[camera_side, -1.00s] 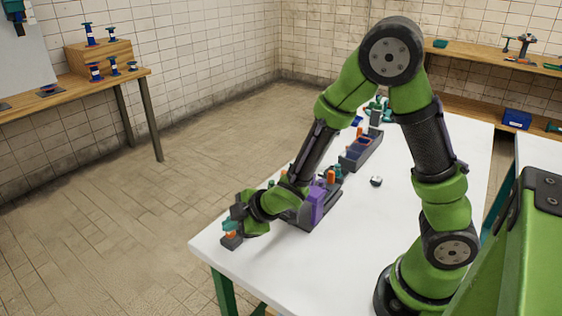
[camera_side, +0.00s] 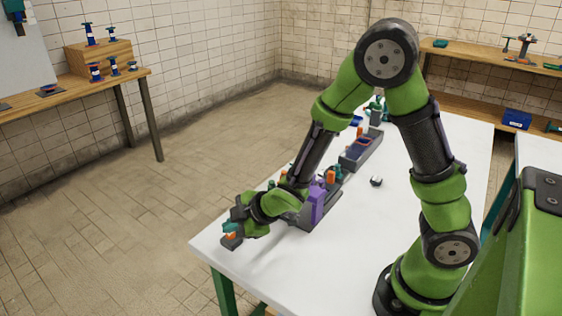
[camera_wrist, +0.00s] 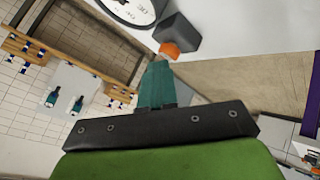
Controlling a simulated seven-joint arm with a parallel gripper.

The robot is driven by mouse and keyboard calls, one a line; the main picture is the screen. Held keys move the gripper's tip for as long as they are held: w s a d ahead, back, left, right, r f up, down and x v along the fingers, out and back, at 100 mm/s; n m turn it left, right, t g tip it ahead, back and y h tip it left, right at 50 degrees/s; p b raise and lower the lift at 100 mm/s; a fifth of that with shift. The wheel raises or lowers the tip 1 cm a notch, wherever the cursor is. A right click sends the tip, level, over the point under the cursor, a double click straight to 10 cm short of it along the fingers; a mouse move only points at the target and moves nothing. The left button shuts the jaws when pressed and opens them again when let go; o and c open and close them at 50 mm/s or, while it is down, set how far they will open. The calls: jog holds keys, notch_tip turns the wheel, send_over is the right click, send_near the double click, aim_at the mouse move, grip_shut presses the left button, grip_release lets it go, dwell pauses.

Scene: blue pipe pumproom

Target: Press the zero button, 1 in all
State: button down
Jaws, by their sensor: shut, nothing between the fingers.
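The zero button is an orange cap (camera_wrist: 170,50) on a dark grey block (camera_wrist: 178,32), beside a round white dial (camera_wrist: 128,8) in the wrist view. In the side view the orange cap (camera_side: 231,236) shows just under my fingertips, on a dark base (camera_side: 231,243) near the table's near left corner. My gripper (camera_side: 230,228) points down at it with its teal fingers shut and empty. The fingertips (camera_wrist: 160,62) reach the edge of the cap in the wrist view. I cannot tell whether they touch it. The dial is hidden in the side view.
A purple block (camera_side: 317,205) and several orange and teal parts stand on a grey tray behind my wrist. A grey bin (camera_side: 361,150) lies farther back. A small dark object (camera_side: 376,181) sits on the white table (camera_side: 400,200), whose right middle is otherwise clear.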

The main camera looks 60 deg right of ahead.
aim_at(234, 235)
jog(key=shift+r, duration=1.15)
jog(key=shift+r, duration=2.55)
jog(key=s+d+r+m+g, duration=0.1)
jog(key=s+d+r+m, duration=0.1)
jog(key=s+r+m, duration=0.4)
jog(key=s+d+r+m, duration=0.3)
jog(key=s+r+m, duration=0.4)
jog(key=s, duration=0.5)
jog(key=shift+m+g, duration=0.4)
jog(key=shift+m, duration=0.8)
